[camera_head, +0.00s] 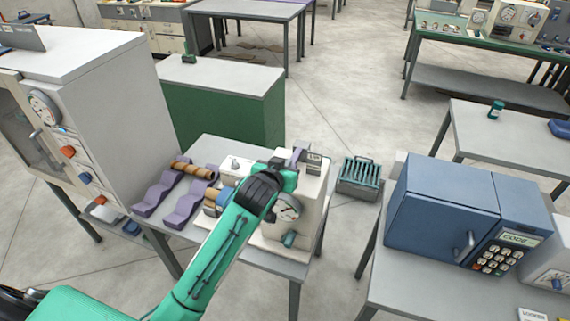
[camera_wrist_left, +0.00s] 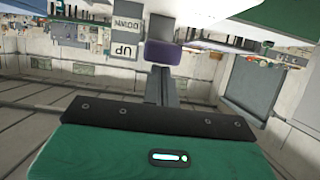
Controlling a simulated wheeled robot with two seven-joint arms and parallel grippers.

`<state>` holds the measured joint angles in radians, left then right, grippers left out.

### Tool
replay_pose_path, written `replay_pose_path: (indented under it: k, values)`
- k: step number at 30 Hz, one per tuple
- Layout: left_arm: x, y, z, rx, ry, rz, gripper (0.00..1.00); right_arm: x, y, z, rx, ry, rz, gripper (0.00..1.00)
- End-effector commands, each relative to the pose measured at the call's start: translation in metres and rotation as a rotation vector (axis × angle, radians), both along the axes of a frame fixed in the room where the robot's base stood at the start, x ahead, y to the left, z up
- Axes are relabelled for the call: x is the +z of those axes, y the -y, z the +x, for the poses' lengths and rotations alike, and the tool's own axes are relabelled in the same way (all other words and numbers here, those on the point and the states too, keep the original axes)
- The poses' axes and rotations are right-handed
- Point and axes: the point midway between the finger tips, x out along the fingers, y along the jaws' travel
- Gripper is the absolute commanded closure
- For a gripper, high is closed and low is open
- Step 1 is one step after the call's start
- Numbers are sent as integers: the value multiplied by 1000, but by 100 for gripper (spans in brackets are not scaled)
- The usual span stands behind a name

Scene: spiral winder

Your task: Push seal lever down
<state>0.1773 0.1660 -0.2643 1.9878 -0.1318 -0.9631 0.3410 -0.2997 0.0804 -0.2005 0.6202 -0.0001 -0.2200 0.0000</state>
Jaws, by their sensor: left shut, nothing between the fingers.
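The seal lever's purple knob (camera_wrist_left: 162,53) shows in the left wrist view, just beyond the fingertips of my left gripper (camera_wrist_left: 163,75). The gripper's fingers are together, with nothing between them. They overlap the knob's edge in the picture, and I cannot tell whether they touch it. Two label plates stand beside the knob: one reads UP (camera_wrist_left: 124,50), the other appears to read DOWN (camera_wrist_left: 127,23). In the head view my left gripper (camera_head: 299,158) is at the top of the cream winder machine (camera_head: 312,200); my teal arm hides part of the machine. My right gripper is out of view.
Purple wavy strips (camera_head: 152,196) and brown rolls lie on the table left of the machine. A slatted dark box (camera_head: 360,178) is to its right. A blue keypad cabinet (camera_head: 440,207) stands further right, and a tall white cabinet (camera_head: 95,110) stands left.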

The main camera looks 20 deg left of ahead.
Motion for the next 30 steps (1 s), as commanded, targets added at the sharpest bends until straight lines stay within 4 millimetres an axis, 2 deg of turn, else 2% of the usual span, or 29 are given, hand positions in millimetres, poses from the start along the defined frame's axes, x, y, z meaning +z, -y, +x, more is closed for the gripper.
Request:
replay_pose_path:
  k: [5, 21, 30]
  values:
    - [-8, 0, 0, 1, 31, -3, 100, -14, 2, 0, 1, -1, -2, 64]
    - [-30, 0, -6, 1, 253, -11, 100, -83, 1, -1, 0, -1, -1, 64]
    - [-47, 0, -9, 2, 309, -12, 100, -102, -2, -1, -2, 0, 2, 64]
